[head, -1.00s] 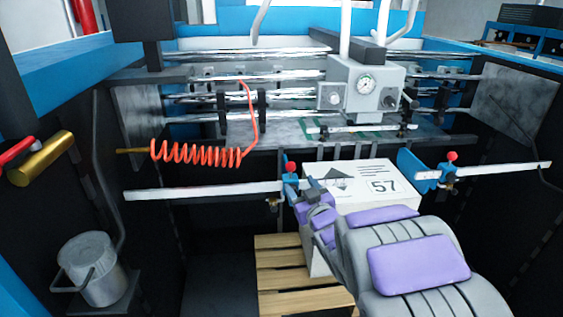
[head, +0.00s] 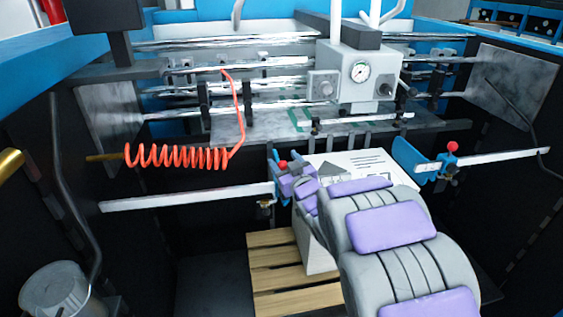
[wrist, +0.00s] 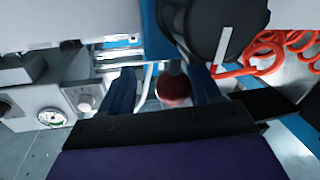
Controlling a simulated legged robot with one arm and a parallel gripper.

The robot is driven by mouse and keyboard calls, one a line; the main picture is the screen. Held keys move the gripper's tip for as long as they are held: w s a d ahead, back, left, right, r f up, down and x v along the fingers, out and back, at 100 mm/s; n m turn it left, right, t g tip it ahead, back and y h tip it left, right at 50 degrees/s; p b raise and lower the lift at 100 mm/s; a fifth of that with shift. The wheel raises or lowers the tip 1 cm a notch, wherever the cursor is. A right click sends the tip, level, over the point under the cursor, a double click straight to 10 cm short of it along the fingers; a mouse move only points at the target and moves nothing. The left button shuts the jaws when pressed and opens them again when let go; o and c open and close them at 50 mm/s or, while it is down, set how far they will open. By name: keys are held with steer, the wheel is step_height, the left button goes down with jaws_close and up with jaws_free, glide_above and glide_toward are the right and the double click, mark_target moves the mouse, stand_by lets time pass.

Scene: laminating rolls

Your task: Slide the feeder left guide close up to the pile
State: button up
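The feeder left guide (head: 276,170) is a blue plate with a red knob (head: 283,165) on a pale horizontal rail. It stands just left of the pile (head: 366,160), a tall white stack; whether they touch is hidden. My arm covers part of the pile's top and front. My gripper (head: 292,178) is at the left guide in the head view. In the wrist view, my gripper (wrist: 163,90) is open, with its blue fingers apart and the red knob (wrist: 174,89) between them, nearer the right finger.
The right guide (head: 408,156), with its own red knob, stands right of the pile. A wooden pallet (head: 270,262) lies under the pile. An orange coiled hose (head: 178,156) hangs above the rail's left part. A gauge box (head: 358,72) sits behind. A metal can (head: 52,290) stands lower left.

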steer(key=shift+a, duration=0.2)
steer(key=shift+c, duration=1.2)
steer(key=shift+a+f, duration=0.15)
steer(key=shift+a, duration=0.85)
steer(key=c, duration=0.4)
steer(key=shift+c, duration=1.1)
steer(key=shift+d, duration=0.4)
jaws_close()
steer(key=w+d+p, duration=0.2)
steer(key=d+p, duration=0.2)
steer(key=d, duration=0.4)
steer(key=shift+w+d, duration=0.25)
steer(key=shift+d, duration=0.1)
steer(key=shift+f, duration=0.1)
steer(key=o, duration=0.9)
jaws_free()
steer(key=shift+s+a, duration=0.1)
steer(key=shift+a, duration=0.05)
steer(key=shift+c, duration=0.2)
